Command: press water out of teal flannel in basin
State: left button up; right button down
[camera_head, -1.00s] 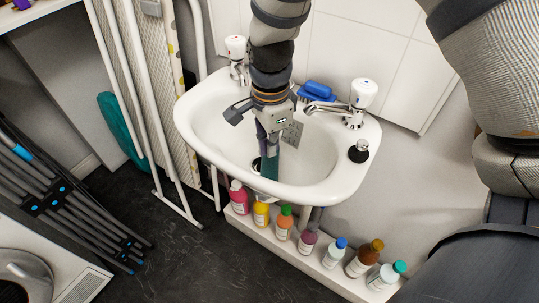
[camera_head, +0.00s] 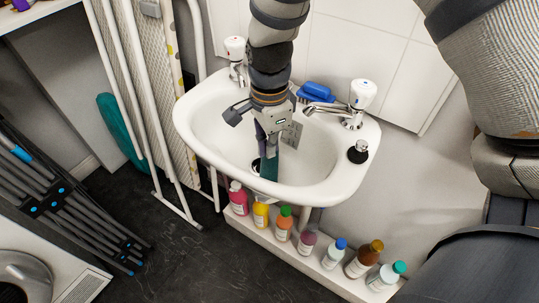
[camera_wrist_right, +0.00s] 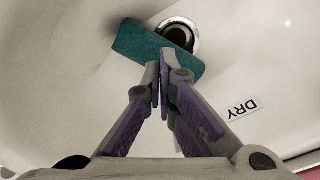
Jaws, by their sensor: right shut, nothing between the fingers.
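The white basin (camera_head: 340,185) is fixed to the wall below white tiles. The teal flannel (camera_wrist_right: 135,42) is a small folded pad lying in the bowl beside the drain (camera_wrist_right: 180,34), partly over its edge. It also shows in the head view (camera_head: 270,169), partly hidden by my right gripper. My right gripper (camera_wrist_right: 159,72) points down into the bowl, shut with nothing between its fingers. Its fingertips are at the near edge of the flannel; I cannot tell whether they touch it. In the head view the gripper (camera_head: 267,155) is over the bowl's middle. My left gripper is out of view.
Two taps (camera_head: 356,103) and a blue brush (camera_head: 317,91) sit on the basin's back rim, with a black plug (camera_head: 358,152) at right. Several bottles (camera_head: 283,224) line a ledge below. A folded airer (camera_head: 60,200) stands left.

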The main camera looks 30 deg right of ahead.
aim_at(269, 160)
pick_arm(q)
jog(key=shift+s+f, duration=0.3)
pick_arm(e)
jog(key=shift+s+f, duration=0.1)
jog(key=shift+f, duration=1.1)
dwell(1.2)
jog(key=shift+r, duration=0.1)
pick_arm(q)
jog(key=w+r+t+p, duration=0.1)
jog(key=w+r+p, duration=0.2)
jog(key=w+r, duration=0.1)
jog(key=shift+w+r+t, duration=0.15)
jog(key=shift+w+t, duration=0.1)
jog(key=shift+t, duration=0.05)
pick_arm(e)
notch_tip(269, 160, up, 10)
dwell(0.4)
